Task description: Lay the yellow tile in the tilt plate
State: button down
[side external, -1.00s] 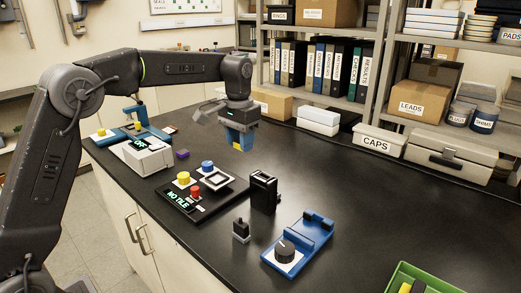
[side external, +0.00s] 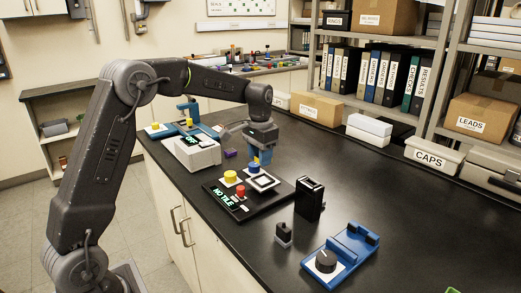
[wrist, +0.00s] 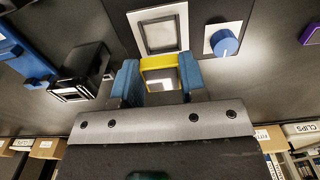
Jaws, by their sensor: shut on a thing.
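My gripper (wrist: 160,80) has two blue fingers shut on the yellow tile (wrist: 157,63). In the wrist view the tile shows a yellow edge around a pale, shiny face. In the side view my gripper (side external: 262,158) hangs above the far side of a black panel (side external: 222,205), and the tile is mostly hidden by the fingers. The panel carries a white square frame with a dark-edged recess (side external: 264,181), which looks like the tilt plate. The frame also shows in the wrist view (wrist: 160,33), just beyond the held tile. The tile appears apart from it.
The panel's display (side external: 228,199) reads "NO TILE". A blue knob (wrist: 224,43) stands beside the frame; a yellow knob (side external: 230,176) and red button (side external: 240,191) are nearby. A black upright block (side external: 309,198) and blue device (side external: 340,255) stand to the right.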

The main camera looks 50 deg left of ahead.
aim_at(260, 182)
jog(key=shift+f, duration=2.5)
jog(key=shift+f, duration=0.4)
jog(key=shift+f, duration=0.25)
jog(key=shift+f, duration=0.1)
jog(key=shift+r, duration=0.8)
